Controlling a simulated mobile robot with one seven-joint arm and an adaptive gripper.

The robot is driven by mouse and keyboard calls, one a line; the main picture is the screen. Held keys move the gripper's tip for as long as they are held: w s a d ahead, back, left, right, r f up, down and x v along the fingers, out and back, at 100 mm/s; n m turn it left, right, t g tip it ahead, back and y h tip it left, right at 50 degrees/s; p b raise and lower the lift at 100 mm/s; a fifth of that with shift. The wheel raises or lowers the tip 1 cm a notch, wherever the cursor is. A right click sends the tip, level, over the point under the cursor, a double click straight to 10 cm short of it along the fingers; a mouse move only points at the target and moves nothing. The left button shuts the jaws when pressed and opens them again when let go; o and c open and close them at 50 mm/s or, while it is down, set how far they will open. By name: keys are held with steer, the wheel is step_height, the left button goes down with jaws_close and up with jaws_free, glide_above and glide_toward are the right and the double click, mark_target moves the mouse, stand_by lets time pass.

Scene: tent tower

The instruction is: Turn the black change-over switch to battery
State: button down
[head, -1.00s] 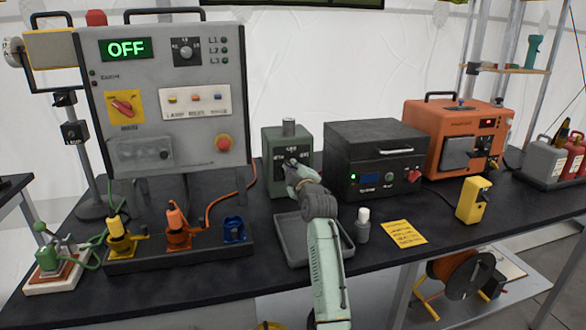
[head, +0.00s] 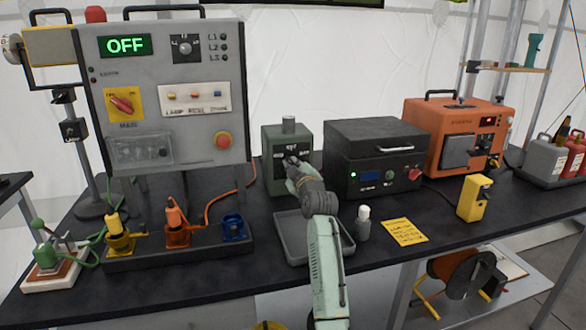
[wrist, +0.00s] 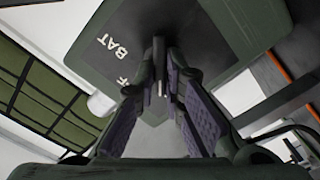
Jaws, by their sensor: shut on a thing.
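The black change-over switch (head: 292,160) is on the front of a green box (head: 272,139) at the middle of the bench. Its dark plate carries small white lettering. My gripper (head: 294,167) is at the plate, its fingers closed around the switch handle. In the wrist view the purple-grey pads of my gripper (wrist: 162,86) pinch the dark handle (wrist: 158,50). "BAT" and a partly hidden word ending in F show on the plate beside it. The fingers hide much of the switch, so I cannot tell its exact position.
A grey tray (head: 287,237) lies below my forearm. A black battery unit (head: 375,150) stands close right of the green box, with a small white-capped bottle (head: 363,225) in front. A large grey panel (head: 205,80) reading "OFF" stands left.

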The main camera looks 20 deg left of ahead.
steer(key=shift+w+d+m+p, duration=0.15)
steer(key=shift+m+p, duration=0.35)
steer(key=shift+m, duration=3)
steer(key=shift+w+d+m+p, duration=0.15)
steer(key=shift+m+p, duration=0.3)
steer(key=shift+m, duration=3.05)
steer(key=shift+d+m+p, duration=0.15)
steer(key=shift+m+p, duration=0.35)
steer(key=shift+m, duration=3)
steer(key=c, duration=1.7)
jaws_free()
steer(key=shift+f, duration=0.1)
steer(key=v, duration=1.2)
